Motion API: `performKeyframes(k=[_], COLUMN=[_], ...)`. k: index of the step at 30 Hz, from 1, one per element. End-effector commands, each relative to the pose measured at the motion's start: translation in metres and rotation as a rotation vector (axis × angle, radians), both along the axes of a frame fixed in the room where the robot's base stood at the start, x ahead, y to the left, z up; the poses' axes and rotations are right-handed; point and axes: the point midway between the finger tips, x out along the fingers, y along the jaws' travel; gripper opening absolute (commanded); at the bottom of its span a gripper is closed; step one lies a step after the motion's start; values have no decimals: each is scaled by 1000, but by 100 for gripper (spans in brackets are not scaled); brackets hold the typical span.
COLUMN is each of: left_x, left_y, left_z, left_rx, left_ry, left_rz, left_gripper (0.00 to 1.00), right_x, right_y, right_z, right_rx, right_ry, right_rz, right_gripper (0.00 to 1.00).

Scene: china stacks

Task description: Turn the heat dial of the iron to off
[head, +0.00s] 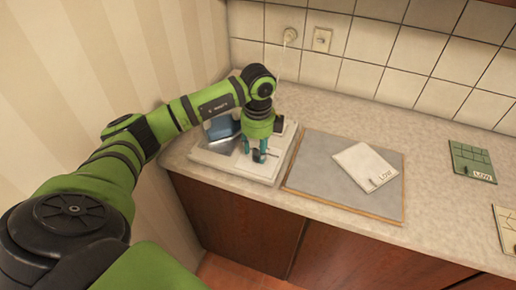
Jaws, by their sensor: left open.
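My right gripper is not in view.
A grey board (330,190) lies right of the pad, with a white card (366,166) marked LOW on it. A green card (472,161) and a cream card (506,228) lie farther right. The wall stands close on the left.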

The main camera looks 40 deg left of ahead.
Motion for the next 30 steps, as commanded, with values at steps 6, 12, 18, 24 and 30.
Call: performKeyframes(k=[6,12,18,24,30], left_x=[2,1,1,0,0], left_y=[0,0,0,0,0], left_z=[41,83,109,116,116], left_rx=[-1,0,-1,0,0], left_ry=[-8,-7,-5,-2,-3], left_rz=[0,1,1,1,1], left_gripper=[46,46,46,46,46], right_x=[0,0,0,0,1], right_y=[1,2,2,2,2], right_z=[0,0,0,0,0], right_rx=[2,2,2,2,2], right_ry=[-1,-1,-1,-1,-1], right_rz=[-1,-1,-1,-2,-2], right_gripper=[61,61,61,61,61])
